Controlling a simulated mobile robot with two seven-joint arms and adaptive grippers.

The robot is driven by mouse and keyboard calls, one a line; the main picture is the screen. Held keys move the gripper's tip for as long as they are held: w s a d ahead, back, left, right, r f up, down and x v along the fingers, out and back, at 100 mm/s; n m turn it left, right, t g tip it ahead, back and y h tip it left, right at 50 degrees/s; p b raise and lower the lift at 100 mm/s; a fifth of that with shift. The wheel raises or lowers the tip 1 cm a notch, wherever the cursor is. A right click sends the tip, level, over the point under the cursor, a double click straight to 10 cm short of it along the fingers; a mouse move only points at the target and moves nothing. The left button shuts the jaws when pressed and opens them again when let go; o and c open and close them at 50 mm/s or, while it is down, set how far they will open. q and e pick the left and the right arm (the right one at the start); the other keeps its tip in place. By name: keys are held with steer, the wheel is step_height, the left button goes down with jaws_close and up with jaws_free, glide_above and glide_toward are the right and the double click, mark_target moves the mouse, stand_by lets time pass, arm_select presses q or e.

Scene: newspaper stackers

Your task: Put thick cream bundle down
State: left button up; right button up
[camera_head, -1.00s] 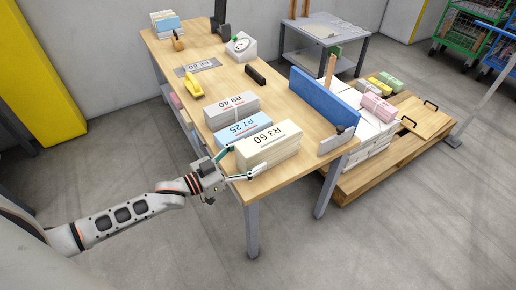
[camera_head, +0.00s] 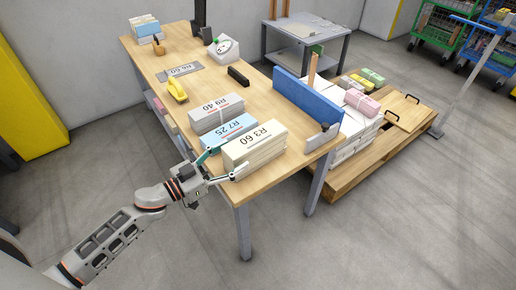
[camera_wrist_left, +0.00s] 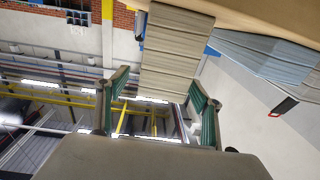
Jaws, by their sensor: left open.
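The thick cream bundle (camera_head: 258,150), marked R3 60, lies on the wooden table (camera_head: 268,187) near its front edge. It is the nearest of a row of three bundles. My left gripper (camera_head: 222,165) is open at the bundle's near left end, one finger on either side of it. In the left wrist view, the bundle (camera_wrist_left: 176,50) reaches down between the two green-padded fingers (camera_wrist_left: 160,105), with a visible gap on each side. My right gripper is not in view.
A blue bundle (camera_head: 229,132) and a grey bundle (camera_head: 215,113) lie just behind the cream one. A blue upright board (camera_head: 305,100) stands along the table's right side. A pallet (camera_head: 350,180) with stacked bundles stands to the right. The table between the row and board is clear.

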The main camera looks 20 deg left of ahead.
mark_target(251, 145)
arm_select(q)
steer(key=shift+w+a+f, duration=0.1)
steer(key=shift+w+f, duration=0.1)
steer(key=shift+w, duration=0.25)
steer(key=x, duration=0.2)
steer(key=shift+w+d+f, duration=0.15)
steer(key=shift+w+d, duration=0.05)
steer(key=shift+d, duration=0.05)
steer(key=shift+w+d+f+b, duration=0.3)
steer(key=shift+w+d+b, duration=0.3)
steer(key=shift+w, duration=0.2)
steer(key=shift+x, duration=1.1)
steer(key=shift+w+d+r, duration=0.1)
steer(key=shift+w, duration=0.15)
steer(key=c, duration=1.9)
jaws_close()
steer(key=shift+r, duration=0.3)
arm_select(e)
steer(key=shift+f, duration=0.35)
